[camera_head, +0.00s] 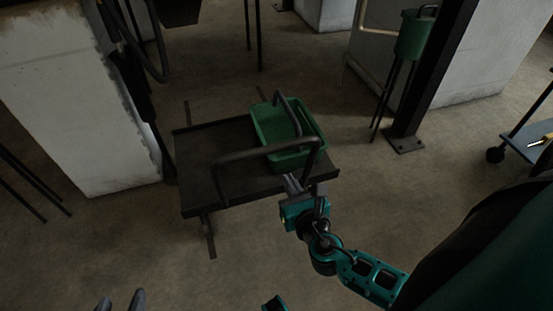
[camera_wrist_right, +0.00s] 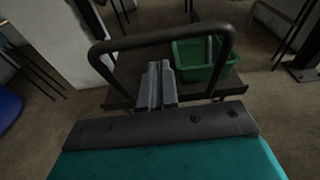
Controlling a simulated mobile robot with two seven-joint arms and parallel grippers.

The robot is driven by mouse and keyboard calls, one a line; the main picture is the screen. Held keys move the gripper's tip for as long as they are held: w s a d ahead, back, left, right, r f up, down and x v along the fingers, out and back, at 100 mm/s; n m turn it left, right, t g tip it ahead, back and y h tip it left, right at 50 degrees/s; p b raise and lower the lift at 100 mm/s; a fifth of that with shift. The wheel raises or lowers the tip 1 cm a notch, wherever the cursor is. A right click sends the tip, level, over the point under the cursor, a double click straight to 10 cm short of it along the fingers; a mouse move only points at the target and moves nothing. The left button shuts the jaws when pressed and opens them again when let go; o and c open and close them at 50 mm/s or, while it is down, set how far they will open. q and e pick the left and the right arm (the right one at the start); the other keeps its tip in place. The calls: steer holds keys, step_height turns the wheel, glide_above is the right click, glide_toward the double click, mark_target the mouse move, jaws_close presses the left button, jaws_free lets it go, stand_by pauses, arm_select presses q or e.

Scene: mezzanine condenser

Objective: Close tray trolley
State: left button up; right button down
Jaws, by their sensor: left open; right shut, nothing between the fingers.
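The tray trolley (camera_head: 203,146) is a low dark platform in the middle of the head view, with a bent dark bar handle (camera_head: 240,157) along its near side. A green tray (camera_head: 263,121) with a dark loop handle sits on its right half. My right gripper (camera_head: 291,182) is shut and empty at the trolley's near right edge, close below the bar; contact cannot be told. In the right wrist view its fingers (camera_wrist_right: 157,84) show within the arch of the bar (camera_wrist_right: 165,38), left of the green tray (camera_wrist_right: 195,62). My left gripper (camera_head: 121,301) is open at the bottom left, away from the trolley.
A pale block (camera_head: 85,100) stands left of the trolley. A dark post (camera_head: 425,85) with a floor plate and a green container (camera_head: 413,37) on thin legs stand at the back right. A wheeled cart (camera_head: 532,138) is at the right edge. The floor before the trolley is clear.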

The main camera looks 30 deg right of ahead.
mark_target(272, 151)
steer(key=b+x, duration=0.1)
steer(key=x, duration=0.8)
steer(key=shift+w+f, duration=0.15)
steer(key=shift+w, duration=0.15)
steer(key=shift+w+d, duration=0.1)
steer(key=shift+w, duration=0.35)
